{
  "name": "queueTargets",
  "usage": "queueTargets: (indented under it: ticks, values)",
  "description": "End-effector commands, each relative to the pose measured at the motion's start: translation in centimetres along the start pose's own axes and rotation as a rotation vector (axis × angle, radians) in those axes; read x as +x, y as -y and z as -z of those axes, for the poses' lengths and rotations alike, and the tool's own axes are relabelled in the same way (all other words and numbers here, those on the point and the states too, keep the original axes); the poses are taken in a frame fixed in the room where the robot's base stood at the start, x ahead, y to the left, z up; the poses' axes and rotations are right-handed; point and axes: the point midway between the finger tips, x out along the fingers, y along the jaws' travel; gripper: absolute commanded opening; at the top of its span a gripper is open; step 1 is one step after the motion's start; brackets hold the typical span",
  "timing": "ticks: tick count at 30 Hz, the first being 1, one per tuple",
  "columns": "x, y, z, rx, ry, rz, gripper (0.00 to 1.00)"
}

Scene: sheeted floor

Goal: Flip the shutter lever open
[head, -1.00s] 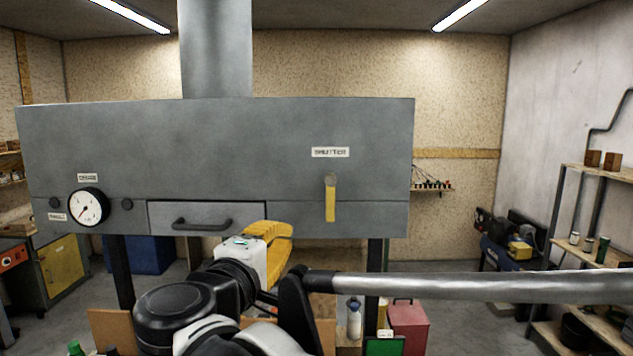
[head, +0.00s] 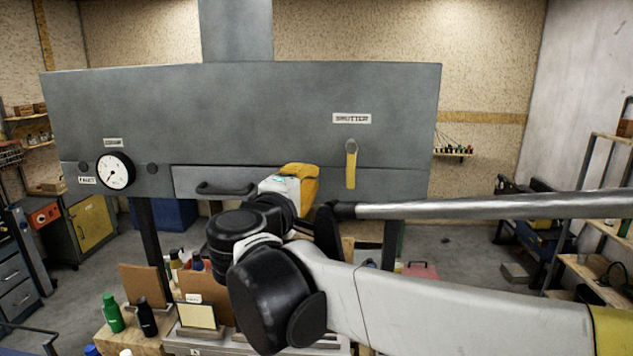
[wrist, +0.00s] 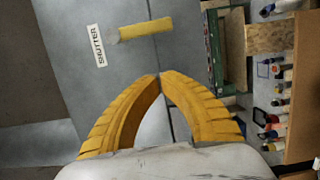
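The shutter lever (head: 351,165) is a yellow handle that hangs straight down from its pivot on the front of the grey metal hood, below the SHUTTER label (head: 352,118). My gripper (head: 312,178), with yellow fingers, is left of the lever and slightly lower, in front of the hood. In the wrist view the lever (wrist: 146,28) lies sideways beyond the fingertips, beside the label (wrist: 97,46). My gripper (wrist: 160,75) has its fingertips together with nothing between them, apart from the lever in that picture. The exact depth gap cannot be told.
A drawer with a black handle (head: 226,188) and a round gauge (head: 115,171) are on the hood front, left of the lever. Below stands a bench with bottles (head: 111,313) and boards. The hood front around the lever is clear.

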Motion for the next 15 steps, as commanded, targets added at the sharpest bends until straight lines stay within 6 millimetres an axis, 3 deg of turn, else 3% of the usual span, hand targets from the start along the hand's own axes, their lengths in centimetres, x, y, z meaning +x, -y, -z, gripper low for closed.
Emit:
queueTargets:
  ticks: [3, 9, 15]
  values:
    - [2.5, -0.2, -0.1, 0.0, 0.004, 0.0, 0.0]
    - [2.8, -0.1, -3.0, 0.0, 0.001, 0.0, 0.0]
    - [3.0, 0.0, -3.9, 0.0, 0.0, 0.0, 0.0]
